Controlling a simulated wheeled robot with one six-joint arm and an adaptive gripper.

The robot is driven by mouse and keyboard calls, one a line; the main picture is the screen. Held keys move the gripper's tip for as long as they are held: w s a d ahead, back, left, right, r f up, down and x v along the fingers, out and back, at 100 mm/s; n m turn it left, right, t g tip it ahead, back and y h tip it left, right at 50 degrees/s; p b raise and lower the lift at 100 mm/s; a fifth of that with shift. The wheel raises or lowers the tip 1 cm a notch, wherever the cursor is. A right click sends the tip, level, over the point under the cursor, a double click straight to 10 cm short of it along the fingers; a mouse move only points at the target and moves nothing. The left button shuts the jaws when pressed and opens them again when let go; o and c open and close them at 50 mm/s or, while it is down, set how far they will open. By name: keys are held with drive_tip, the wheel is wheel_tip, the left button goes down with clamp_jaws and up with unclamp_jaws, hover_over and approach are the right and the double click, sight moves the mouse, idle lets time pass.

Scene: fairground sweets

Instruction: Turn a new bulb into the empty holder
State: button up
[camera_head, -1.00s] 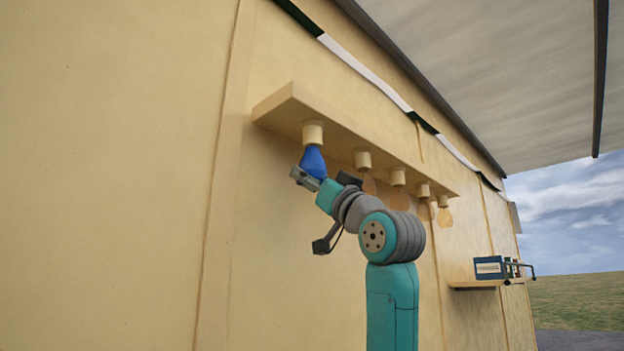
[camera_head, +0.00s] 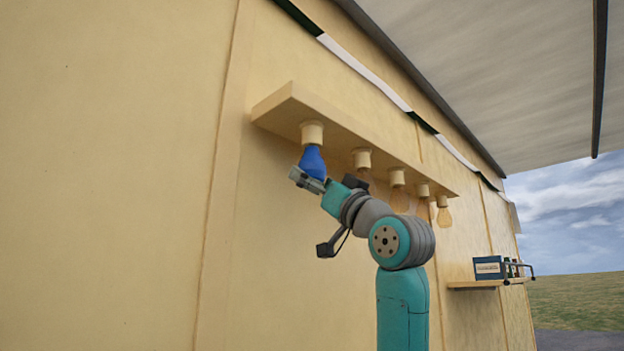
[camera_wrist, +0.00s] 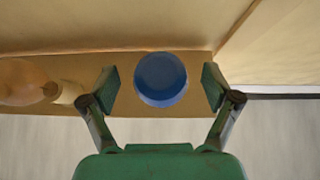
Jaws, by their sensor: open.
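A blue bulb (camera_head: 312,161) sits upside down in the nearest cream holder (camera_head: 312,132), under the cream ledge. Its neck end is inside the holder or hidden by it. My gripper (camera_head: 308,181) is just below the bulb in the head view. In the wrist view the blue bulb (camera_wrist: 160,79) shows end-on between the two fingers of my gripper (camera_wrist: 160,87). The fingers are open, with a gap on both sides of the bulb.
More holders with clear amber bulbs (camera_head: 444,216) hang along the ledge (camera_head: 290,108) to the right. An amber bulb (camera_wrist: 22,82) is close to the left finger in the wrist view. A small shelf (camera_head: 476,284) holds a blue box (camera_head: 489,268) at far right.

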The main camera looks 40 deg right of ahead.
drive_tip(key=v, duration=1.1)
